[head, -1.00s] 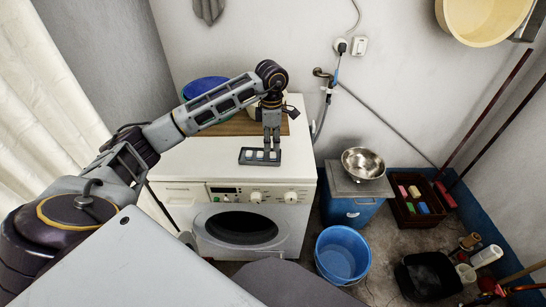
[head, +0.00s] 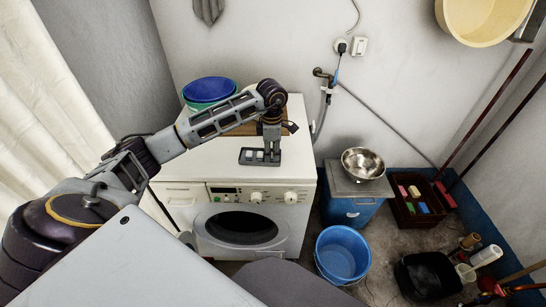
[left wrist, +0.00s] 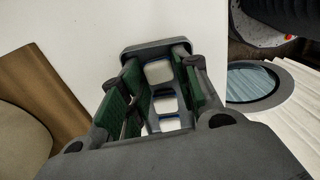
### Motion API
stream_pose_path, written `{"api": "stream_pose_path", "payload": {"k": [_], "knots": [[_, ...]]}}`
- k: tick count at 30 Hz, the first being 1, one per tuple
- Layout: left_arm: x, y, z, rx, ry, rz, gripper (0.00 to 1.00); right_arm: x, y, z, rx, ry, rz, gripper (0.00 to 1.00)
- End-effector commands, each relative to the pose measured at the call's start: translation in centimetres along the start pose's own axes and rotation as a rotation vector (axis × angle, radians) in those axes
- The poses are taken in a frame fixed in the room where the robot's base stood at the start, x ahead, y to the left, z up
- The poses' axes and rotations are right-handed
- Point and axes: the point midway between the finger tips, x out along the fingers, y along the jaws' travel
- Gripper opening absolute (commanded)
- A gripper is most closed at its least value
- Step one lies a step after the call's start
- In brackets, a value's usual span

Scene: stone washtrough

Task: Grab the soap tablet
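A small dark tray (head: 245,160) lies on top of the white washing machine. It holds white tablets with blue edges, seen in the left wrist view as a far tablet (left wrist: 158,72), a middle one (left wrist: 166,104) and a near one (left wrist: 170,124). My left gripper (head: 271,153) points down at the right part of the tray. In the left wrist view, its green-padded fingers (left wrist: 160,80) are apart, with the tablets showing in the gap. I cannot tell whether a finger touches a tablet. My right gripper is not in view.
Behind my left arm are a blue basin (head: 208,89) and a brown board (head: 240,129). Right of the washing machine (head: 180,195) stand a blue cabinet with a metal bowl (head: 363,162), a blue bucket (head: 343,254) and a crate (head: 408,215). The machine's top right of the tray is clear.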

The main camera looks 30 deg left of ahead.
Motion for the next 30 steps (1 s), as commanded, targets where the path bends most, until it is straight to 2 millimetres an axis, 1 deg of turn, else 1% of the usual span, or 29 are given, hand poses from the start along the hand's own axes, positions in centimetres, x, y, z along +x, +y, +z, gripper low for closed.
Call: {"api": "stream_pose_path", "payload": {"k": [13, 14, 18, 19, 30], "knots": [[0.04, 0.01, -0.01, 0.0, 0.0, 0.0, 0.32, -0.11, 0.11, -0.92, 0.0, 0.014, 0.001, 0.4], [0.04, 0.01, -0.01, 0.0, 0.0, 0.0, 0.3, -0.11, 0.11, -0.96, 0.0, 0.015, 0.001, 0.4], [0.03, 0.01, -0.01, 0.0, 0.0, 0.0, 0.12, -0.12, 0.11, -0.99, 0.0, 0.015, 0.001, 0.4], [0.03, 0.01, -0.01, 0.0, 0.0, 0.0, 0.1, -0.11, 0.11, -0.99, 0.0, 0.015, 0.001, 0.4], [-0.24, 0.03, 0.0, 0.0, 0.0, 0.001, 0.1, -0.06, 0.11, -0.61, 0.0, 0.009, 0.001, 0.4]]}}
